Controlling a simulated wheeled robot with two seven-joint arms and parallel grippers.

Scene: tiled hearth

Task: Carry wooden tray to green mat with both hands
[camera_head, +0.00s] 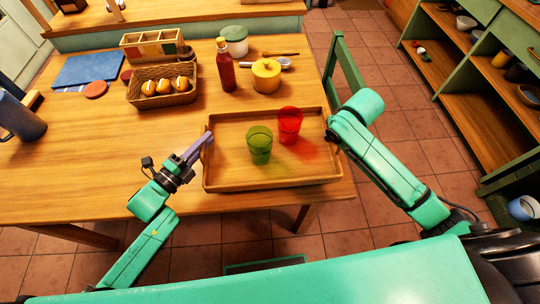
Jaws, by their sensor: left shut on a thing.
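The wooden tray (225,182) lies at the table's near right part, its near right corner at the table edge. A green cup (260,148) and a red cup (290,122) stand upright in it. My left gripper (206,139) is shut on the tray's left rim. My right arm (378,152) reaches to the tray's right rim, and its gripper is hidden behind the arm. I cannot make out a green mat on the table; a green-edged flat shape (264,264) shows low down, partly covered by my body.
Behind the tray stand a red bottle (226,72), a yellow pot (266,78) and a basket (148,97). A blue mat (88,69) and a blue-grey jug (20,118) are at the left. Table left of the tray is clear. Shelves (470,110) stand right.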

